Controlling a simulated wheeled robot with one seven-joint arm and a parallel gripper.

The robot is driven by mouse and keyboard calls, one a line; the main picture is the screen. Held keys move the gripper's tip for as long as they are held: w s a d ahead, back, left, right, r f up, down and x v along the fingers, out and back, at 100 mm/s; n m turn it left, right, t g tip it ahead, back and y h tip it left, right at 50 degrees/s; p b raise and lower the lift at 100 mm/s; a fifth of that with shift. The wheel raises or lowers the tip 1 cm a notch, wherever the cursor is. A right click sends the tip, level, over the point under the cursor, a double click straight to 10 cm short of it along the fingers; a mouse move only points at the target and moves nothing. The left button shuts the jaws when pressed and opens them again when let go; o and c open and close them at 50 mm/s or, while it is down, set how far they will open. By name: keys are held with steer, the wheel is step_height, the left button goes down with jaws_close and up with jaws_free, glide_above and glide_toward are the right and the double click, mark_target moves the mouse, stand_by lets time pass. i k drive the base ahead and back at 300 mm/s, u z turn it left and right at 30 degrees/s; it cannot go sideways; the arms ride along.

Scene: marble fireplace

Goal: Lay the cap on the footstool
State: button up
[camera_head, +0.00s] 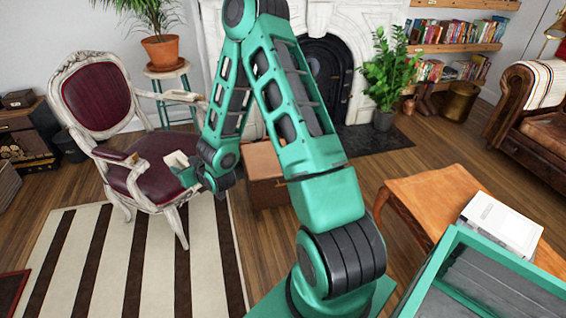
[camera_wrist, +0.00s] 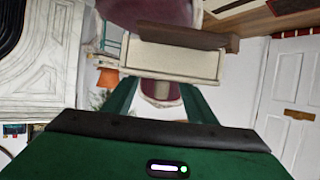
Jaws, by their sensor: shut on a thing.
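A pale cream, boxy thing with a dark brown strip, which I take to be the cap (camera_wrist: 172,62), is at the fingers of my gripper (camera_wrist: 162,92) in the wrist view. In the head view the cap (camera_head: 177,160) shows small and cream over the armchair seat, at the tip of my gripper (camera_head: 187,168), which is shut on it. A low brown block with a tan top, which looks like the footstool (camera_head: 262,160), stands right of the gripper, in front of the fireplace. My arm hides its right part. Its top looks bare where it shows.
A white-framed armchair with burgundy upholstery (camera_head: 95,98) stands just left of and under the gripper. A striped rug (camera_head: 140,262) lies in front. A potted plant on a stand (camera_head: 160,50) is behind. A wooden table (camera_head: 430,195) with a white book (camera_head: 500,222) stands right.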

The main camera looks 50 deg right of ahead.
mark_target(266, 157)
steer(key=z, duration=1)
steer(key=i, duration=1)
